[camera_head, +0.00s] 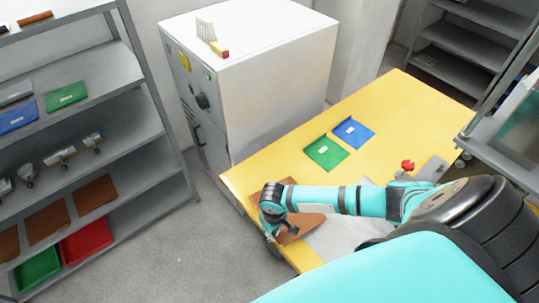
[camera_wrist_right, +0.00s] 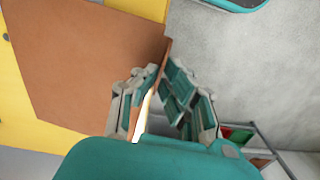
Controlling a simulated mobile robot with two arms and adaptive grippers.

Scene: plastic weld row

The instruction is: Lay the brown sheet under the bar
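The brown sheet (camera_head: 307,224) is at the near left end of the yellow table, partly hidden behind my right arm. It fills the upper left of the right wrist view (camera_wrist_right: 85,65). My right gripper (camera_head: 283,236) is at the sheet's near edge. In the right wrist view its fingertips (camera_wrist_right: 162,72) close on that edge, one on each side. I cannot make out the bar; my arm covers much of the grey device (camera_head: 340,236) with a red knob (camera_head: 407,165) on the table. My left gripper is not in view.
A grey shelf (camera_head: 130,100) with coloured trays and brown sheets is at left. Grey floor (camera_head: 190,240) lies between.

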